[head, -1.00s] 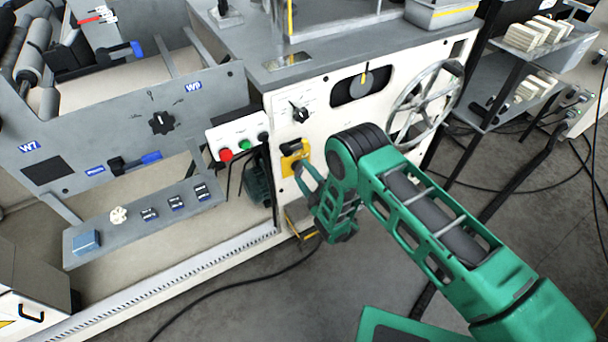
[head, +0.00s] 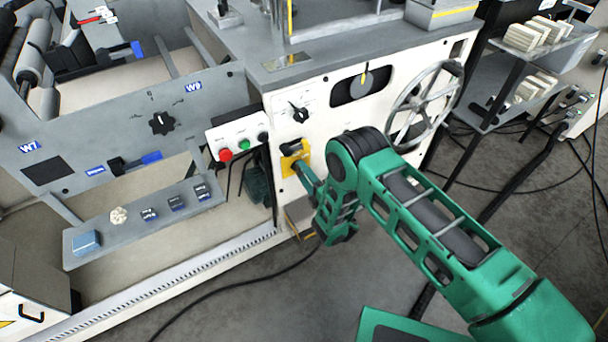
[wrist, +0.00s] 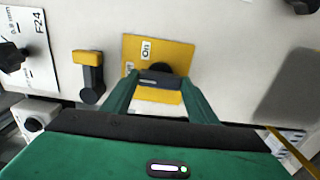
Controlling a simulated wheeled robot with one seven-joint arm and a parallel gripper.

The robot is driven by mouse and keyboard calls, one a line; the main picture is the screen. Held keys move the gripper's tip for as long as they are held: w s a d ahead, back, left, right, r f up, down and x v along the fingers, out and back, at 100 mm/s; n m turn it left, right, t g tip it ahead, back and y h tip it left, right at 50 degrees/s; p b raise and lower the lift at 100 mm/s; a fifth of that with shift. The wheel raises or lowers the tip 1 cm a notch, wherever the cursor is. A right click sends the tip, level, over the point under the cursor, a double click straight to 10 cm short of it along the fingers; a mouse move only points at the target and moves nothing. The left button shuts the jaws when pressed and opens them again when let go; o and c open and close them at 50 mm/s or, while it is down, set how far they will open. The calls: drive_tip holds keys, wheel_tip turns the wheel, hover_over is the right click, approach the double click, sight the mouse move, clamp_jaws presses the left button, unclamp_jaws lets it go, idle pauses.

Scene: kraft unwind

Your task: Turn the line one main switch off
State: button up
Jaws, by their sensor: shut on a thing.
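The main switch is a dark handle (wrist: 157,79) on a yellow plate (wrist: 135,52) marked "On"; the "On" label is above the handle in the wrist view. In the head view the yellow plate (head: 287,166) is low on the white machine front. My gripper (wrist: 158,84) is shut on the handle, with one green finger on each side. The handle looks to lie crosswise between the fingertips. My gripper also shows in the head view (head: 301,168), where it hides the handle. Any label below the handle cannot be read.
A yellow-and-black lever (wrist: 89,72) is close left of the plate in the wrist view. A push-button box (head: 238,140) with red and green buttons, a black rotary knob (head: 299,113) and a handwheel (head: 423,103) are nearby. A cable lies on the floor.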

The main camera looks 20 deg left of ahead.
drive_tip(key=shift+d+f, duration=0.1)
drive_tip(key=shift+f, duration=0.05)
drive_tip(key=o, duration=1)
drive_tip(key=shift+o, duration=0.2)
drive_tip(key=v, duration=1)
drive_tip(key=shift+s+d, duration=0.2)
drive_tip(key=shift+s, duration=0.1)
